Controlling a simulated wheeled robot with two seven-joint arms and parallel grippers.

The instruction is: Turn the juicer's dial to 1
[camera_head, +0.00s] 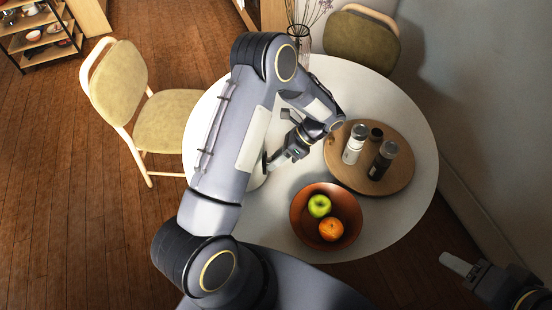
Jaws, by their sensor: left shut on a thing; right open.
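My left arm reaches across the round table (400,100), and its gripper (273,161) points left, low over the tabletop. It is shut on a small dark piece (265,163), which looks like the dial. A pale body just beside it (257,180), probably the juicer, is mostly hidden behind my arm. The dial's marks and setting cannot be read. My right gripper (457,264) is at the lower right, off the table, open and partly cut off by the frame.
A wooden round tray (345,178) holds two shakers (354,144) (382,160) and a small dark cup (376,134). A brown bowl (300,222) holds a green apple (319,206) and an orange (331,230). Chairs (117,85) (362,42) and a vase (299,40) stand around.

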